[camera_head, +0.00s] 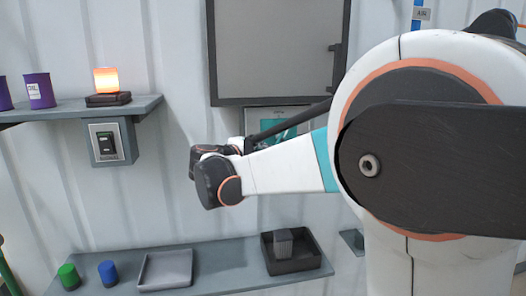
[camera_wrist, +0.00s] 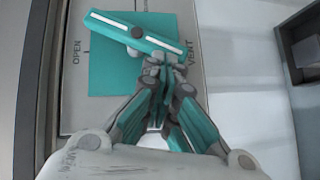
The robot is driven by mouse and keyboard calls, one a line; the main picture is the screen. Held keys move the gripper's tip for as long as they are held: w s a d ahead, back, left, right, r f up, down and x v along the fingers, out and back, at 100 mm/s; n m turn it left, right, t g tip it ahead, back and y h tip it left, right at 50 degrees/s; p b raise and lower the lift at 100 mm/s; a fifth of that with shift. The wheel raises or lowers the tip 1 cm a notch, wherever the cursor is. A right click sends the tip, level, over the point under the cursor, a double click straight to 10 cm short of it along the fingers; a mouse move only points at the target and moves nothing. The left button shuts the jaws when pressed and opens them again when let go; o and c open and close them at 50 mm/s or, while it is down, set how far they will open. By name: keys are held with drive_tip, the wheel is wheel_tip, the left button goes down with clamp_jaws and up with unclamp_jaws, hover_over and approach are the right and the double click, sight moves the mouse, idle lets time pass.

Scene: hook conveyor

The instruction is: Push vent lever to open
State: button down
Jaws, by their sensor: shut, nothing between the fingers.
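The vent panel (camera_wrist: 185,20) is in the wrist view, with a teal square (camera_wrist: 105,75), the word OPEN at its left and VENT at its right. The teal vent lever (camera_wrist: 110,27) with white stripes lies slantwise across the panel's upper part, its right end lower. In the head view, the panel (camera_head: 285,114) is mostly hidden behind my arm, and my gripper is hidden.
A grey-framed window or cabinet (camera_head: 280,45) is above the panel. A shelf (camera_head: 70,112) at left holds purple cans (camera_head: 40,92) and a lit orange lamp (camera_head: 106,80). A lower shelf (camera_head: 220,262) holds a grey tray (camera_head: 166,269) and a dark bin (camera_head: 292,262).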

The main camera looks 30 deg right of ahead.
drive_tip(key=shift+d+f+n+h+b, duration=0.2)
drive_tip(key=shift+f+n+h+b, duration=0.2)
drive_tip(key=shift+n+h+b, duration=0.25)
idle(0.6)
drive_tip(key=shift+s+d+f+b, duration=0.1)
drive_tip(key=shift+d+f+b, duration=0.1)
drive_tip(key=shift+f+b, duration=0.25)
idle(5.1)
drive_tip(key=shift+a+r, duration=0.1)
drive_tip(key=shift+r, duration=0.05)
